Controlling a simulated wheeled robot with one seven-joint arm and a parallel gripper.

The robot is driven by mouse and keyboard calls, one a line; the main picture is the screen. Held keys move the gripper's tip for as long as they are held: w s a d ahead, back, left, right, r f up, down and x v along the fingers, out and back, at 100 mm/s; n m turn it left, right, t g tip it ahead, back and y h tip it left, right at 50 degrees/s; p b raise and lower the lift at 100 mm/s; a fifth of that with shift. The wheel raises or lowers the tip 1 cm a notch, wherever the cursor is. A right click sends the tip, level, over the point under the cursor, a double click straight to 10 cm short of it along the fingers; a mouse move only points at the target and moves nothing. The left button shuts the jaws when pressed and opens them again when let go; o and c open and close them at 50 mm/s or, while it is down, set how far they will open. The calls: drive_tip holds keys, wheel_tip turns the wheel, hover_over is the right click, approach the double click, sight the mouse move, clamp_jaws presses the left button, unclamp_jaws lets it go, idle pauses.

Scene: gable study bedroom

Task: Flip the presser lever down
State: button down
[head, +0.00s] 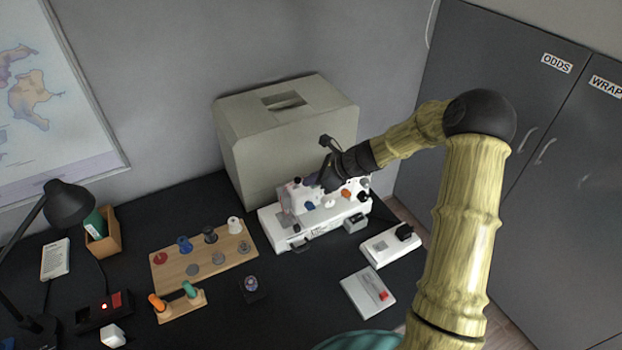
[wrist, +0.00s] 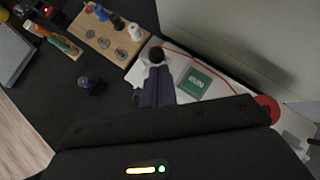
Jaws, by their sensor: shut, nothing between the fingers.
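The white sewing machine (head: 318,231) stands on the dark desk. It has a blue knob, an orange part and dark knobs on its body. My gripper (head: 311,183) is over the left part of the machine's top, its fingers pointing down and left. In the wrist view the fingers (wrist: 156,72) are shut and empty, with a dark round part (wrist: 155,56) of the machine just beyond the tips. A green label (wrist: 195,82) shows beside them. I cannot make out the presser lever for certain; my gripper and the machine's head may hide it. Contact is not clear.
A large beige box (head: 290,145) stands close behind the machine. A wooden spool board (head: 205,260) is on its left, with a small dark round item (head: 252,288) in front. A white pedal-like device (head: 390,247) and a white box (head: 367,292) lie to the right.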

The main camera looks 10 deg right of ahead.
drive_tip(key=shift+w+r+p, duration=0.15)
drive_tip(key=shift+w+p, duration=0.05)
drive_tip(key=shift+p, duration=0.3)
drive_tip(key=shift+a, duration=0.1)
drive_tip(key=shift+s+p, duration=0.2)
drive_tip(key=shift+p, duration=0.1)
drive_tip(key=shift+w+r+g+p, duration=0.15)
drive_tip(key=shift+g+p, duration=0.15)
drive_tip(key=shift+p, duration=0.35)
